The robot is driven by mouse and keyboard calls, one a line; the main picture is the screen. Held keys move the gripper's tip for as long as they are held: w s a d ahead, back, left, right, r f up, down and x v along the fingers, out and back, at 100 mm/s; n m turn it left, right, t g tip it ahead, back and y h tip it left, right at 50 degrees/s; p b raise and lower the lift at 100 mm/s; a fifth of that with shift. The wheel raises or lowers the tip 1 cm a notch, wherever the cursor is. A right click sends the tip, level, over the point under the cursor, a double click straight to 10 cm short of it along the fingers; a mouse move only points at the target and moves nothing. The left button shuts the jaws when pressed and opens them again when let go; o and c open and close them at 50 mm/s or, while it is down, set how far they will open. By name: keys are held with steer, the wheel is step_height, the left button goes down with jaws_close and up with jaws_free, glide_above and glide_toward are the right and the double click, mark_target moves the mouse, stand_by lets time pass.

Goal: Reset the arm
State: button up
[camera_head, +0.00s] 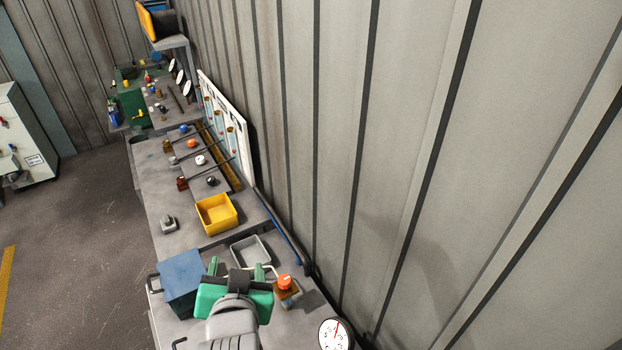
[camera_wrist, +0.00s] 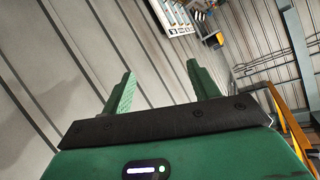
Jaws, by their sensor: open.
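My gripper (camera_head: 238,271) shows in the head view at the near end of the workbench, its green body and dark crossbar seen from behind. In the wrist view my gripper (camera_wrist: 158,84) has its two green fingers spread apart with nothing between them. The fingers point toward the corrugated wall and the far end of the room. The gripper covers part of the near bench top, so what lies directly under it is hidden.
Around my gripper are a blue box (camera_head: 181,280), a grey tray (camera_head: 262,246), a brown can with an orange cap (camera_head: 286,291) and a round gauge (camera_head: 334,335). A yellow bin (camera_head: 217,214) stands farther back. The corrugated wall (camera_head: 420,150) bounds the right; open floor (camera_head: 85,240) lies left.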

steer(key=s+d+r+t+p, duration=0.1)
steer(key=d+r+t, duration=0.35)
steer(key=r, duration=1.15)
steer(key=s+d+r+t+h, duration=0.1)
steer(key=s+d+r+t, duration=0.1)
steer(key=r, duration=0.5)
steer(key=s+d+r+t+h+p, duration=0.1)
steer(key=s+d+r+t, duration=0.2)
steer(key=s+r, duration=0.3)
steer(key=s+d+r+n+t+h+p, duration=0.1)
steer(key=s+d+r, duration=0.4)
steer(key=r, duration=0.5)
steer(key=shift+t, duration=0.75)
